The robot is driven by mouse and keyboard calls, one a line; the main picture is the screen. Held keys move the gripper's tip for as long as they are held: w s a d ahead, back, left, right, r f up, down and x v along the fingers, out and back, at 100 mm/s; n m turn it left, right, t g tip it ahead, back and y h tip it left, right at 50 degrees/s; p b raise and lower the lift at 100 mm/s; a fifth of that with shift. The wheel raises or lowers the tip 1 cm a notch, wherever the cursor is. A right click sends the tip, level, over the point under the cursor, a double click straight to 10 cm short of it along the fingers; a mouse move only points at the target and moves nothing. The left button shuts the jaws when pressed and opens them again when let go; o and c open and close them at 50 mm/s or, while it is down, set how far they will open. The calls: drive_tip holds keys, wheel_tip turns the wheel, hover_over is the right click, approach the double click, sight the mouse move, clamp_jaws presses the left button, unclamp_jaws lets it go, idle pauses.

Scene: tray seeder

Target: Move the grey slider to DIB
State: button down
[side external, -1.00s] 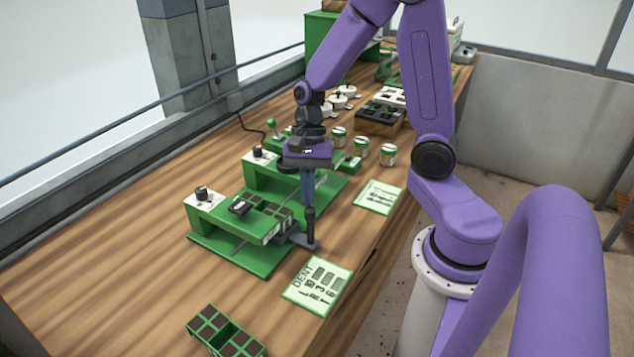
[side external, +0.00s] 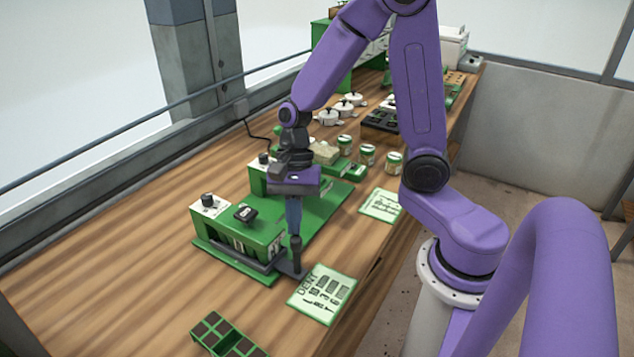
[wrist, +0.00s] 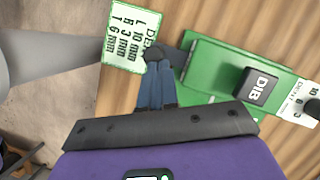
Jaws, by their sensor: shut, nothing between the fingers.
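The grey slider (side external: 230,255) is a dark bar along the near long side of the green seeder (side external: 215,228). Its end with an upright dark post (side external: 296,258) sticks out at the right. In the wrist view the slider's grey end (wrist: 177,56) reaches out from the seeder's green plate. A black block marked DIB (wrist: 262,87) sits on top of the seeder; it also shows in the side view (side external: 245,214). My gripper (side external: 295,233) is shut and empty, pointing down at the post; whether it touches is unclear. Its fingers also show in the wrist view (wrist: 157,70).
A white-and-green card marked DENT (side external: 322,292) lies right beside the slider's post. A small celled tray (side external: 228,336) lies at the front. Wood at left is clear.

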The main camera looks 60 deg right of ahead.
drive_tip(key=w+d+r, duration=0.3)
drive_tip(key=d+r, duration=0.4)
drive_tip(key=r, duration=0.2)
drive_tip(key=s+a+f+n+t+h, duration=0.1)
drive_tip(key=s+a+n, duration=0.1)
drive_tip(key=s+n, duration=0.7)
drive_tip(key=s+a+f+n+t+h, duration=0.1)
drive_tip(key=s+n, duration=0.7)
drive_tip(key=n, duration=0.8)
drive_tip(key=shift+s+a+f+h, duration=0.15)
drive_tip(key=shift+s+a+h, duration=0.25)
drive_tip(key=shift+a+h, duration=0.4)
